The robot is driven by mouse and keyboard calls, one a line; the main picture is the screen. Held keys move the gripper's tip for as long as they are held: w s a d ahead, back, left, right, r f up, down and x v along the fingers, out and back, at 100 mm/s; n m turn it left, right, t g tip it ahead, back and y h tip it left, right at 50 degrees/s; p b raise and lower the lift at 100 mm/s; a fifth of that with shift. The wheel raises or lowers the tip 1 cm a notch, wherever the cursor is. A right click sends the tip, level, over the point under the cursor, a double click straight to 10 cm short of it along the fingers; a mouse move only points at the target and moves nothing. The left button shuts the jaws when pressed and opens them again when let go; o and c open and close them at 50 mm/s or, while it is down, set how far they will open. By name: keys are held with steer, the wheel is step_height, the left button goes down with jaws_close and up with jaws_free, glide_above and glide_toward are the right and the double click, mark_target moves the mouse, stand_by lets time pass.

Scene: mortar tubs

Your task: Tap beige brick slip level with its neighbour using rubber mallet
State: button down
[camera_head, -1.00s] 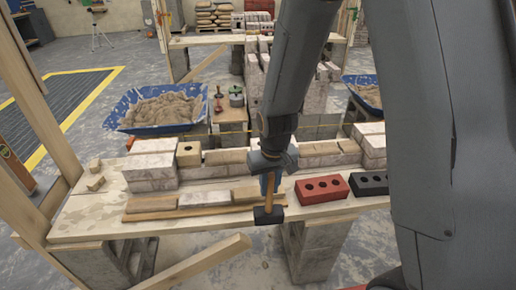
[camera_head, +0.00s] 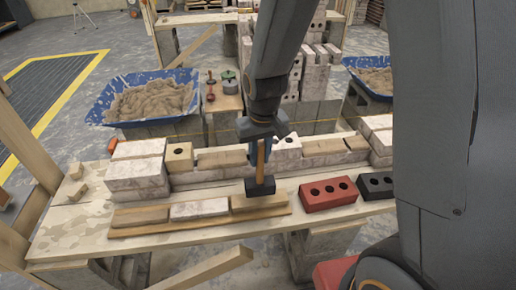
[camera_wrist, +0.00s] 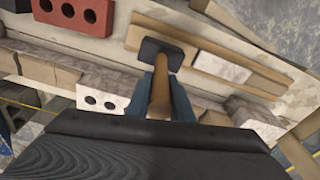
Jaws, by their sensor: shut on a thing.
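My gripper (camera_head: 262,147) is shut on the wooden handle of the rubber mallet (camera_head: 259,187), whose black head points down. In the wrist view, the fingers (camera_wrist: 160,92) close around the handle and the black head (camera_wrist: 160,52) lies beyond. A wooden board (camera_head: 125,232) carries three slips in a row: a tan one (camera_head: 140,217) at left, a whitish one (camera_head: 199,209) in the middle and a beige one (camera_head: 245,203) at right. The mallet head is over the beige slip and hides part of it. I cannot tell whether they touch.
A red holed brick (camera_head: 328,194) and a black one (camera_head: 375,186) stand right of the board. Blue mortar tubs (camera_head: 110,105) stand farther back. The bench front edge is close.

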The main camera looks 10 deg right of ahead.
mark_target(259, 166)
step_height(259, 166, down, 4)
steer(key=shift+f+b, duration=0.1)
steer(key=shift+b, duration=1.05)
step_height(259, 166, up, 5)
steer(key=p, duration=0.4)
steer(key=shift+f, duration=0.1)
